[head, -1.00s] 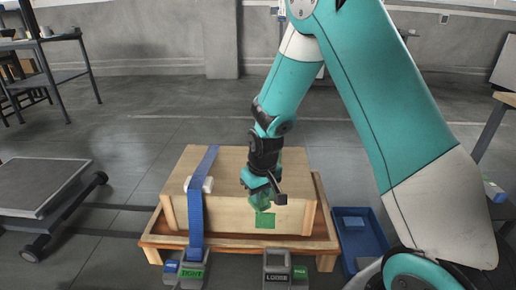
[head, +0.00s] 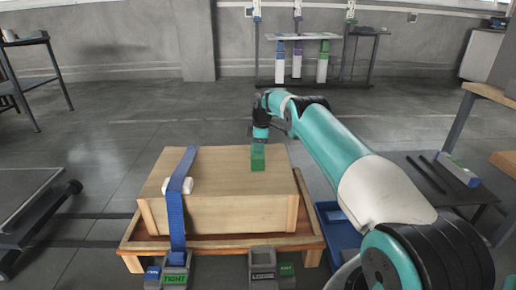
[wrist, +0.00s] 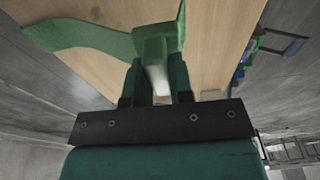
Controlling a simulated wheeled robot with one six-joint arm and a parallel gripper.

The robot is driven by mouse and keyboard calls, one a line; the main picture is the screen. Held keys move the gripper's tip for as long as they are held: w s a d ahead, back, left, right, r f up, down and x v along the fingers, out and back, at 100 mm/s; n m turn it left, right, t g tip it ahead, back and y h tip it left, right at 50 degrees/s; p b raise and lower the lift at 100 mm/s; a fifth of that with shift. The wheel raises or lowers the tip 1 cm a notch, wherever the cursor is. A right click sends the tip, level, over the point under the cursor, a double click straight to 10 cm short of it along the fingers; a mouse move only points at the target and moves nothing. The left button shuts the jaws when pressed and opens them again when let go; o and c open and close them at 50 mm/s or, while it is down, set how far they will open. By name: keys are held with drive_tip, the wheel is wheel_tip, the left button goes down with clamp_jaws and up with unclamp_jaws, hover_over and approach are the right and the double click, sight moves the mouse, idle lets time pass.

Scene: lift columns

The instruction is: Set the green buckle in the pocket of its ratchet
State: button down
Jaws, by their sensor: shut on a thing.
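My gripper (head: 259,142) is above the back right part of the wooden crate (head: 225,212), shut on the green buckle (head: 258,159). In the wrist view the green buckle (wrist: 154,44) is between the fingertips (wrist: 157,68), with a green strap (wrist: 85,38) running off to the left. In the head view the green buckle appears over the crate's top; whether it touches cannot be told. The ratchet marked LOOSE (head: 262,275), with a green tag (head: 287,270) beside it, stands at the front. Its pocket cannot be made out.
A blue strap (head: 176,212) crosses the crate's left side to the ratchet marked TIGHT (head: 175,279). The crate sits on a wooden pallet (head: 225,243). A blue bin (head: 338,230) is to the right, a dark cart (head: 28,190) to the left. Floor behind the crate is clear.

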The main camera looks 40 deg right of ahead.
drive_tip(key=shift+s+a+r+p, duration=0.2)
drive_tip(key=shift+s+a+p, duration=0.1)
drive_tip(key=shift+s+a, duration=0.3)
drive_tip(key=s+a, duration=0.7)
drive_tip(key=s, duration=0.3)
drive_tip(key=s+a, duration=0.6)
drive_tip(key=s, duration=0.5)
drive_tip(key=shift+s+a+f+b, duration=0.1)
drive_tip(key=shift+a+f+b, duration=0.1)
drive_tip(key=shift+f+b, duration=4.55)
drive_tip(key=shift+a+f+b, duration=0.15)
drive_tip(key=shift+f+b, duration=1.95)
drive_tip(key=shift+f, duration=5.25)
drive_tip(key=shift+f, duration=0.2)
drive_tip(key=shift+f+b, duration=0.6)
drive_tip(key=shift+f, duration=0.35)
drive_tip(key=c, duration=0.9)
unclamp_jaws()
